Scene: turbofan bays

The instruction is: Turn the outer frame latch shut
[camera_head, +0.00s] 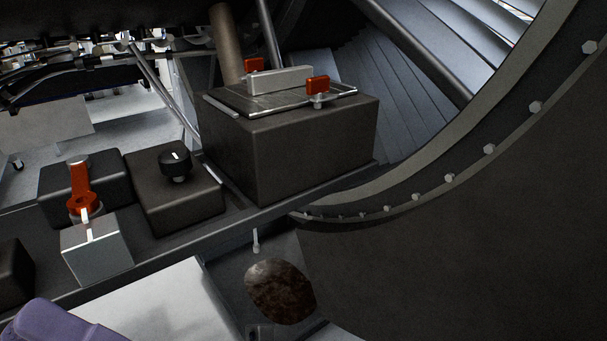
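Two red latches sit on the lid of a large dark box: one at the far side (254,64) and one at the near right corner (317,85). The near right one stands upright on a small metal pivot. A grey bar handle (280,79) lies between them. I cannot tell from the picture which one is the outer frame latch. No gripper is visible at any of them. I cannot make out my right gripper's fingers clearly, and my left gripper is not visible.
The large dark box (300,150) stands beside the curved bolted engine ring (450,178). A black knob (175,163) on a box and a silver block (97,248) stand at the left. A purple item (55,322) and a brown mottled round object (280,292) are at the bottom.

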